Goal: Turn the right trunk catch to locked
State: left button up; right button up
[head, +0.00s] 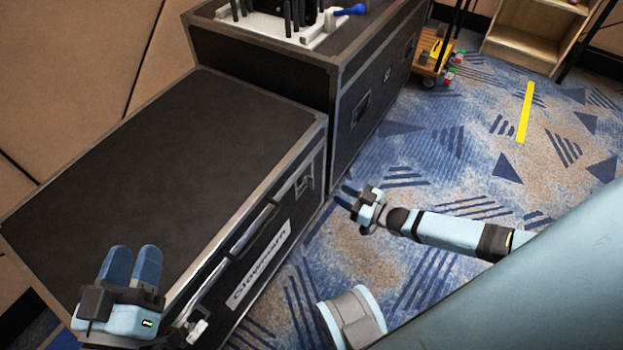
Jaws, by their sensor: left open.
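The trunk is a low black case with silver edges and a closed lid (170,180). Its front has a white label (258,266). A metal catch (304,183) sits on the front near the right end; its setting is too small to read. My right gripper (346,195) is just right of this catch in the picture, apart from it, with its fingers pointing toward the case. Nothing shows between its fingers, and their gap is unclear. My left gripper (132,264) is open and empty, its fingers over the lid's near left part. Metal hardware (196,325) shows beside it at the front edge.
A taller black case (268,82) stands against the trunk's far end, with a white tray (270,30) of tools on top. A wooden trolley (432,62) and a shelf (520,42) stand further back. Patterned carpet (440,160) is open to the right.

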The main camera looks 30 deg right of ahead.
aim_at(309, 182)
pick_arm(q)
notch_tip(309, 182, down, 5)
jog(key=g+b, duration=0.2)
jog(key=shift+w+d+r+m+b, duration=0.1)
jog(key=shift+r+m+b, duration=0.1)
jog(key=shift+m+b, duration=0.15)
pick_arm(e)
jog(key=x, duration=1)
jog(key=shift+a, duration=0.1)
grip_shut()
